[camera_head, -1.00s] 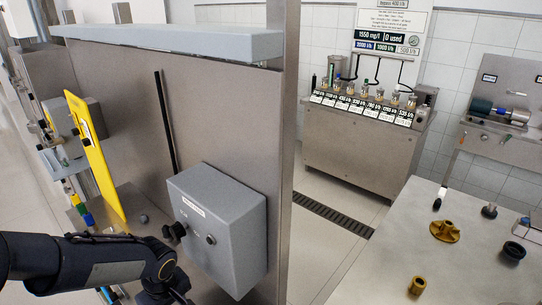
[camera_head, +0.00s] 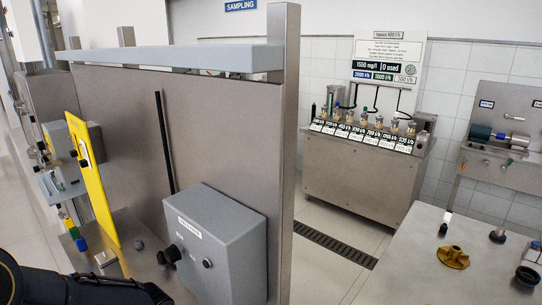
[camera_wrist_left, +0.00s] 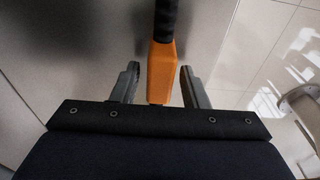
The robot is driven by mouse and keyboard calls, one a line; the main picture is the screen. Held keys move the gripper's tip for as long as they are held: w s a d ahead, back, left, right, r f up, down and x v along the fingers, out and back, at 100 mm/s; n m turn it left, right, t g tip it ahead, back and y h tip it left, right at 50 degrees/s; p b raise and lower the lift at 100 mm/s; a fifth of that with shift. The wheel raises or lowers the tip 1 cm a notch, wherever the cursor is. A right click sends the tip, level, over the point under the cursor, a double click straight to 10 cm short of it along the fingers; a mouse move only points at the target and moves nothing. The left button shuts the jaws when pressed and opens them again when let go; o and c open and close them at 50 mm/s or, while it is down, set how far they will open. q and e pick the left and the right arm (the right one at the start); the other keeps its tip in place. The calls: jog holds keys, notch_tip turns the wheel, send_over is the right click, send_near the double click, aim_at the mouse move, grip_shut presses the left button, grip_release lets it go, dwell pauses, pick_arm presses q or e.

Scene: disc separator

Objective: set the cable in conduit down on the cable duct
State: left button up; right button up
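In the left wrist view, an orange piece (camera_wrist_left: 161,70) with a black ribbed length (camera_wrist_left: 166,20) at its far end lies between the fingers of my left gripper (camera_wrist_left: 159,70). This may be the cable in conduit. A gap shows on both sides between it and the fingers, so the gripper looks open around it. In the head view, only my left arm (camera_head: 75,288) shows at the lower left; its gripper is hidden or out of frame. A long light grey bar (camera_head: 170,58), possibly the cable duct, runs along the top of the steel panel. My right gripper is not in view.
A grey box with knobs (camera_head: 225,240) juts from the steel panel (camera_head: 225,125). A black rod (camera_head: 165,140) stands upright against the panel. A yellow plate (camera_head: 92,180) stands to the left. A steel table (camera_head: 405,275) with small parts is at the right.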

pick_arm(q)
grip_shut()
jog(key=shift+r+p, duration=1.65)
jog(key=shift+r, duration=1.4)
